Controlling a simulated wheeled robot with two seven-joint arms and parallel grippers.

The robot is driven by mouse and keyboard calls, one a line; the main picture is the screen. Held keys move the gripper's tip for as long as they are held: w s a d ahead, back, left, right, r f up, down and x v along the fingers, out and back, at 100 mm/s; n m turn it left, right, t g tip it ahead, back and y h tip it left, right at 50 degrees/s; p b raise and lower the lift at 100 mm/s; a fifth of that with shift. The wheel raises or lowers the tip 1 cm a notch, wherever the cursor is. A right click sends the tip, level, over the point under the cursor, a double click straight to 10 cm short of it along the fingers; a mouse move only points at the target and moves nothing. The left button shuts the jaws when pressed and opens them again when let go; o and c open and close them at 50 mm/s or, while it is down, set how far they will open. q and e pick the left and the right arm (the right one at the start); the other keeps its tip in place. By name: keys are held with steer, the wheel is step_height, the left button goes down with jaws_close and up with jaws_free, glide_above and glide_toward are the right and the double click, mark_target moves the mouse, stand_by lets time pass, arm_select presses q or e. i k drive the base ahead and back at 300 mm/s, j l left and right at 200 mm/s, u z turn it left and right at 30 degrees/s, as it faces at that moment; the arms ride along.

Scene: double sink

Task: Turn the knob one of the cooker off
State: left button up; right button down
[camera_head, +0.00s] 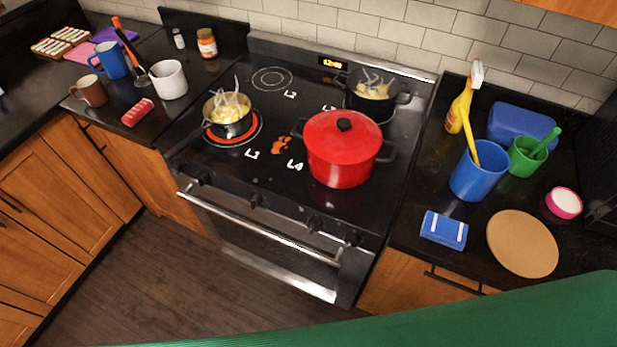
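The cooker (250,170) has a black glass top with burner labels L2, L3 and L4 readable. Several dark knobs line its front edge: one at the far left (206,177), one (256,201) and one (309,224) in the middle, and one at the right (352,238). No number shows on the knobs. The L3 burner (256,131) glows red-orange under a small steaming pot (229,115). A red lidded pot (343,148) stands at the front right, hiding its burner. A black pot (375,92) steams behind it. Neither gripper is in view.
A metal oven handle (255,231) runs below the knobs. The right counter holds a blue cup (478,170), a green cup (527,156), a yellow spray bottle (461,105) and a round board (522,243). Mugs stand on the left counter. The floor (150,280) ahead is clear.

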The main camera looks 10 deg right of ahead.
mark_target(175, 167)
steer(key=i+j+z, duration=0.15)
steer(key=j+z, duration=0.35)
steer(key=j, duration=0.7)
steer(key=j+z, duration=0.45)
steer(key=j, duration=0.8)
